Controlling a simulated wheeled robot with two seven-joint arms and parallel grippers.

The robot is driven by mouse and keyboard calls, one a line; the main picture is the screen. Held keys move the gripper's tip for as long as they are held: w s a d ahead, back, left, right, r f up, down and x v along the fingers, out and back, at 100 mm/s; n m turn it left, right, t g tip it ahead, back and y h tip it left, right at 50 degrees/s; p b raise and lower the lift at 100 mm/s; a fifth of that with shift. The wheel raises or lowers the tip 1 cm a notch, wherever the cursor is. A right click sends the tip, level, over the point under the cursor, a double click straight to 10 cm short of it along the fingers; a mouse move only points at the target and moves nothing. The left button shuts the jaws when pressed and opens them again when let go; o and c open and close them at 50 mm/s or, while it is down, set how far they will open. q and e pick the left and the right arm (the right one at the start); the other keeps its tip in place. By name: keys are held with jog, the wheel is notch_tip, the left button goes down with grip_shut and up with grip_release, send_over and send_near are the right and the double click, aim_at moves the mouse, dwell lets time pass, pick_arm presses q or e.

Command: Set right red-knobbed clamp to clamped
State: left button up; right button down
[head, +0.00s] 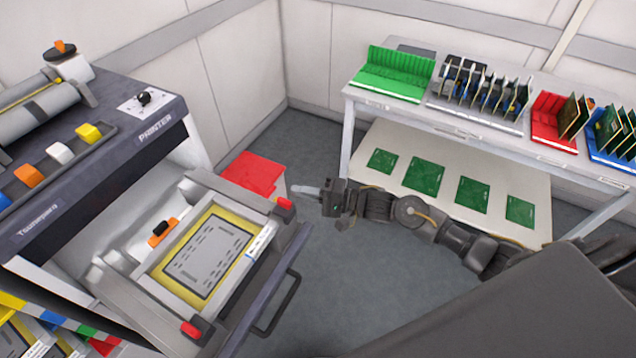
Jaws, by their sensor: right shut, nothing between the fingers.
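A pull-out drawer of the printer holds a yellow-edged frame (208,252). One red-knobbed clamp (285,203) sits at the drawer's upper right corner. Another red-knobbed clamp (191,330) sits at its lower corner, nearer me. I cannot tell from this view whether either clamp is clamped. My right gripper (296,190) is shut and empty. Its pale fingers point left, just above and right of the upper right clamp in the picture; contact is not clear. My left gripper is not in view.
The printer (150,135) stands at the left. A drawer handle (280,305) sticks out to the right. A red bin (255,174) is behind the drawer. A table (480,135) with board racks and a lower shelf of green boards stands at the right. Grey floor lies between.

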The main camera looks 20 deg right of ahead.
aim_at(289, 207)
jog(key=shift+s+a, duration=0.6)
jog(key=shift+a, duration=0.1)
jog(key=shift+r, duration=0.1)
jog(key=s+a+p, duration=0.2)
jog(key=shift+r+p, duration=0.2)
jog(key=shift+p, duration=0.2)
jog(key=shift+s+a+f, duration=0.1)
jog(key=shift+s+a, duration=0.1)
jog(key=shift+a, duration=0.15)
jog(key=shift+f, duration=0.15)
